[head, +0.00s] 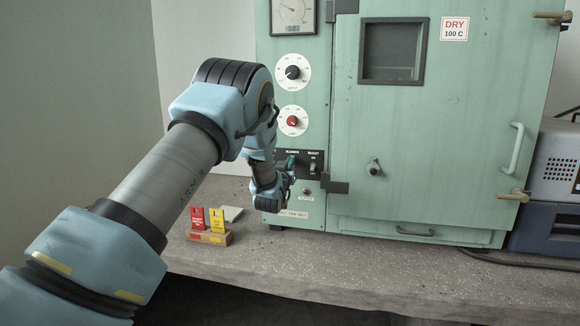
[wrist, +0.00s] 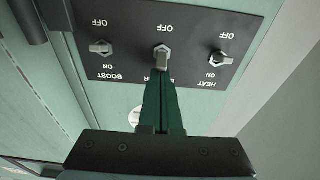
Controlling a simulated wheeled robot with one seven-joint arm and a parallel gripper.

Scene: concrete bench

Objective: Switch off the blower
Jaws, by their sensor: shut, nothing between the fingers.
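The black switch panel (head: 318,156) is on the green oven's front, left of the door. In the wrist view the panel (wrist: 190,22) appears upside down, with three toggles. The middle blower toggle (wrist: 162,56) has its label partly hidden by my fingers; its lever seems to point to the ON side. My gripper (wrist: 162,84) is shut and empty, its green fingertips right at or just short of this lever; I cannot tell whether they touch. In the head view my gripper (head: 291,160) covers the panel's left part.
The boost toggle (wrist: 100,47) and heat toggle (wrist: 220,58) flank the blower toggle closely. Red and yellow tags (head: 207,219) stand in a wooden block on the bench. The oven door (head: 425,130) has a handle and latches. The bench front is clear.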

